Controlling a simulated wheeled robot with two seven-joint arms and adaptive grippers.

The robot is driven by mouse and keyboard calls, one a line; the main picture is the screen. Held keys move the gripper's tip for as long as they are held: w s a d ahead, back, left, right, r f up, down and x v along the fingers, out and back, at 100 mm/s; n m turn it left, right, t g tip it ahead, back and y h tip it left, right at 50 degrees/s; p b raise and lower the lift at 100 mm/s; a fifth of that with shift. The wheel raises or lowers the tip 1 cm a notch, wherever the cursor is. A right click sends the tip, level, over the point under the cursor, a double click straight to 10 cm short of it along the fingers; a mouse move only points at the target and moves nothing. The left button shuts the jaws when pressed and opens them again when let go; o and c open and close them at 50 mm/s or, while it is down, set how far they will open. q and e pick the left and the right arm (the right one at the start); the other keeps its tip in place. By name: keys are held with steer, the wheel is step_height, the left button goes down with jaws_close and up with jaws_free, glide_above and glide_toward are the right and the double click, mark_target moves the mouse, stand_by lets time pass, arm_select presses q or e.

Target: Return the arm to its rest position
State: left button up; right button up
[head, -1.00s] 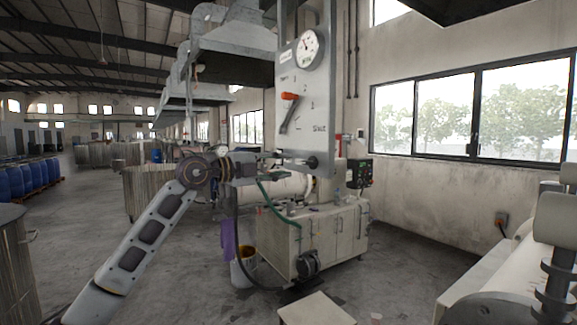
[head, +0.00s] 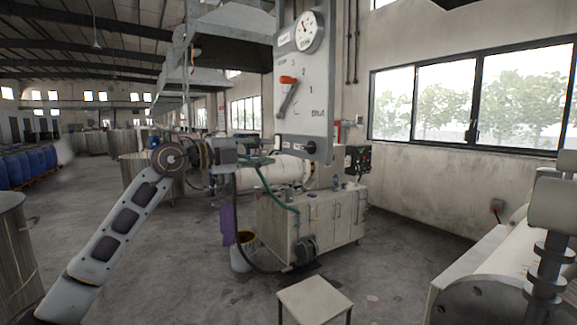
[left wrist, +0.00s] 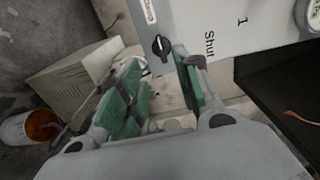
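My left arm (head: 115,225) reaches up from the lower left in the head view. My left gripper (head: 262,160) is at the lower left edge of the grey panel (head: 314,100). In the left wrist view its green-padded fingers (left wrist: 163,95) are spread apart with nothing between them. The panel carries a round gauge (head: 307,31), an orange-tipped lever (head: 288,92) and a black knob (head: 310,148). The knob (left wrist: 161,46) also shows in the left wrist view, beyond the fingertips and apart from them. My right gripper is not in view.
A pale cabinet (head: 325,222) with a hose stands below the panel, beside a bucket (head: 241,257). A stool (head: 313,299) is at the front. A roller machine (head: 490,280) is at the right. Blue drums (head: 30,165) stand far left. Floor is open between.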

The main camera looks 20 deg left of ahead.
arm_select(q)
steer(key=shift+m, duration=0.3)
